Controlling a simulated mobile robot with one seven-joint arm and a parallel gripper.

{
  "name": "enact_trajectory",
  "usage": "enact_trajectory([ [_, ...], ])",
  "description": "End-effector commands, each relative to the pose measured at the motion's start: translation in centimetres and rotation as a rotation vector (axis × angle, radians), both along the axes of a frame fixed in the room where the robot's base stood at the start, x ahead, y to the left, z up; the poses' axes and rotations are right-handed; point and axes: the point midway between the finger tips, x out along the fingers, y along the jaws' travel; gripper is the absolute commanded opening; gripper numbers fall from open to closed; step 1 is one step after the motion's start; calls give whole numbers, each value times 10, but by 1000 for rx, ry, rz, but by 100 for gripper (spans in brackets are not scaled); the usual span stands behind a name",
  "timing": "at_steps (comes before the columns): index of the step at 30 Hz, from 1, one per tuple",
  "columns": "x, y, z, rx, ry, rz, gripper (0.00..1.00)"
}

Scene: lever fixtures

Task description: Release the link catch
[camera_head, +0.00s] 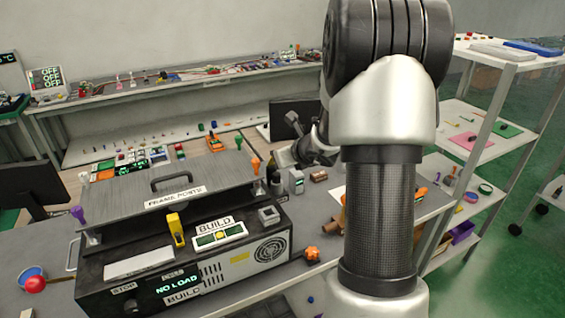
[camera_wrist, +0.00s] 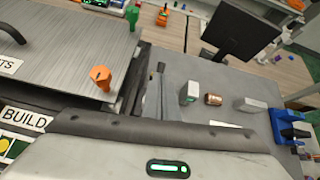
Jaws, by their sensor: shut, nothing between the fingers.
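No part in view is labelled as the link catch, and I cannot tell which it is. A black and grey machine (camera_head: 100,289) stands on the bench with a grey lid (camera_head: 130,183). An orange knob (camera_head: 256,164) stands at the lid's right edge; it also shows in the wrist view (camera_wrist: 100,77). A yellow lever (camera_head: 176,229) stands upright on the machine's front. A purple knob (camera_head: 78,214) is at the lid's left. My gripper (camera_head: 279,168) is shut and empty, right of the orange knob and apart from it. My arm partly hides it, and its fingertips are unclear.
A grey box (camera_head: 296,181), a brown cylinder (camera_head: 319,175) and a dark monitor (camera_head: 286,119) stand beyond my gripper. A blue clamp-like object (camera_wrist: 289,125) is at the right. My arm covers the bench's right part.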

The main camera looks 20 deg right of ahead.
Motion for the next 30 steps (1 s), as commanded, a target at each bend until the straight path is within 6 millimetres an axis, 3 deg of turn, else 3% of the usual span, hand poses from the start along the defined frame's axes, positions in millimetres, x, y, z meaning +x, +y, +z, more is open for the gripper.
enact_trajectory([
  [14, 36, 2, 22, 1, -1, 2, 0],
  [22, 35, 2, 21, 1, -1, 0, 0],
  [30, 35, 2, 33, 0, -1, 1, 0],
])
